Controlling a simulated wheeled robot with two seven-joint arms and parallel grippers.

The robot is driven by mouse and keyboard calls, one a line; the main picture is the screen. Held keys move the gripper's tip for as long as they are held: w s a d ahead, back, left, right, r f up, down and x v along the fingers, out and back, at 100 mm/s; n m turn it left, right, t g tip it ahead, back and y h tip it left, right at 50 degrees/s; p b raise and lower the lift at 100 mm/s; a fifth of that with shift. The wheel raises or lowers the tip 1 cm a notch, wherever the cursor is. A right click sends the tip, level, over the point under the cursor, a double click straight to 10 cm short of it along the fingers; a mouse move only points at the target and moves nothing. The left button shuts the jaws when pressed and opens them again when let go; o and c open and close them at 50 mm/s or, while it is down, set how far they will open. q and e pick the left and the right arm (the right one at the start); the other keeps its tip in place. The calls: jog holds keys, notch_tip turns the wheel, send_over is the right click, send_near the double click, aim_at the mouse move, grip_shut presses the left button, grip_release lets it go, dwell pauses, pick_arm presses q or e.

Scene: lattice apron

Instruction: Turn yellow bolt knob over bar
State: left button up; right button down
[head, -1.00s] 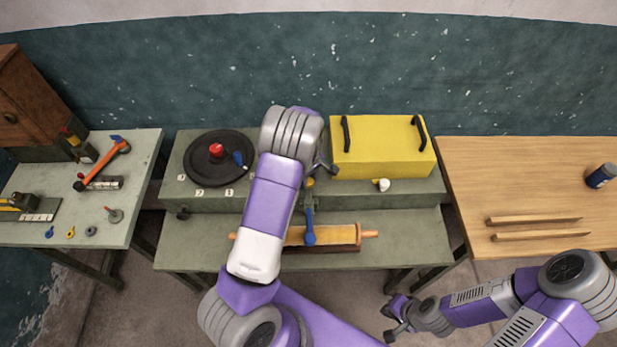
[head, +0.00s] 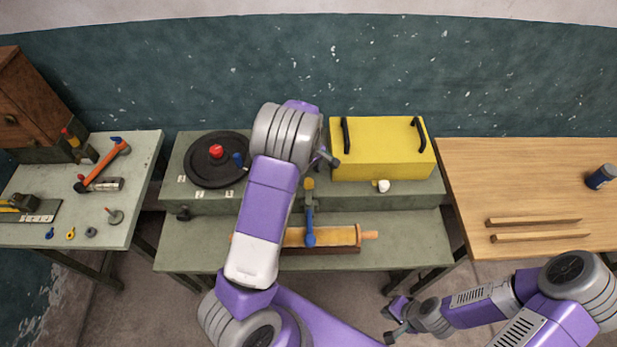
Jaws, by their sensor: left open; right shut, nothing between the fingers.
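A yellow knob (head: 309,184) stands at the front edge of the middle bench's raised shelf. A blue lever with a round blue end (head: 309,239) hangs below it, in front of the shelf. I cannot make out a separate bar or how the yellow knob sits against one. My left gripper (head: 331,159) is open and empty, just above and right of the yellow knob and apart from it; my forearm partly hides it. My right gripper (head: 393,323) is shut and empty, low in front of the bench.
A yellow box (head: 382,150) with dark handles stands just right of my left gripper, with a white knob (head: 381,186) below. A black disc with a red knob (head: 216,151) is left of my arm. A rolling pin (head: 335,236) lies on the lower shelf.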

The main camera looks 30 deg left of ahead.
aim_at(308, 182)
pick_arm(q)
jog(key=shift+r, duration=1.75)
